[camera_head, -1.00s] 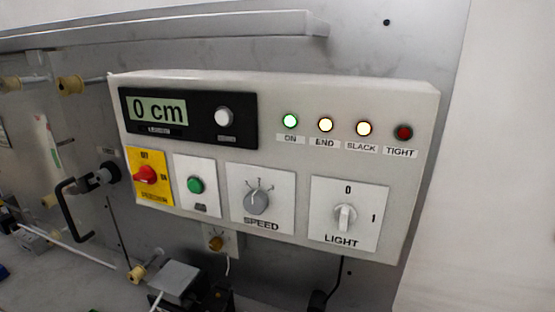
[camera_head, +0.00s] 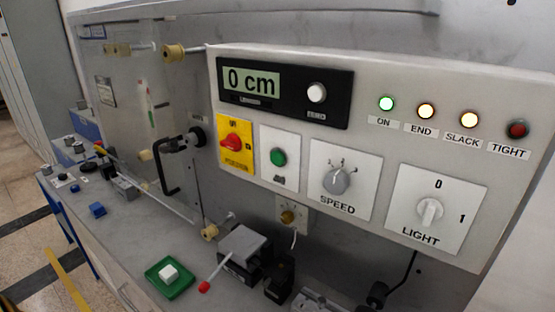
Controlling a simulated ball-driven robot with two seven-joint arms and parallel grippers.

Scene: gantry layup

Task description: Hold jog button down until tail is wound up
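The control panel (camera_head: 300,195) fills the right of the head view. A green push button (camera_head: 278,157) sits on a white plate between the red rotary switch (camera_head: 232,142) on yellow and the SPEED knob (camera_head: 337,180). Its small label is too blurred to read, so I cannot tell if it is the jog button. The display (camera_head: 252,82) reads 0 cm. The ON lamp (camera_head: 386,103) is lit green. The END lamp (camera_head: 425,110) and SLACK lamp (camera_head: 469,119) are lit yellow. The TIGHT lamp (camera_head: 517,129) is dark red. No tail is clearly visible. Neither gripper is in view.
A white button on a green base (camera_head: 168,274) sits on the bench at lower left. Beside it stands a grey box (camera_head: 242,246) with a red-tipped lever. A black crank handle (camera_head: 171,170) projects left of the panel. Floor shows at far left.

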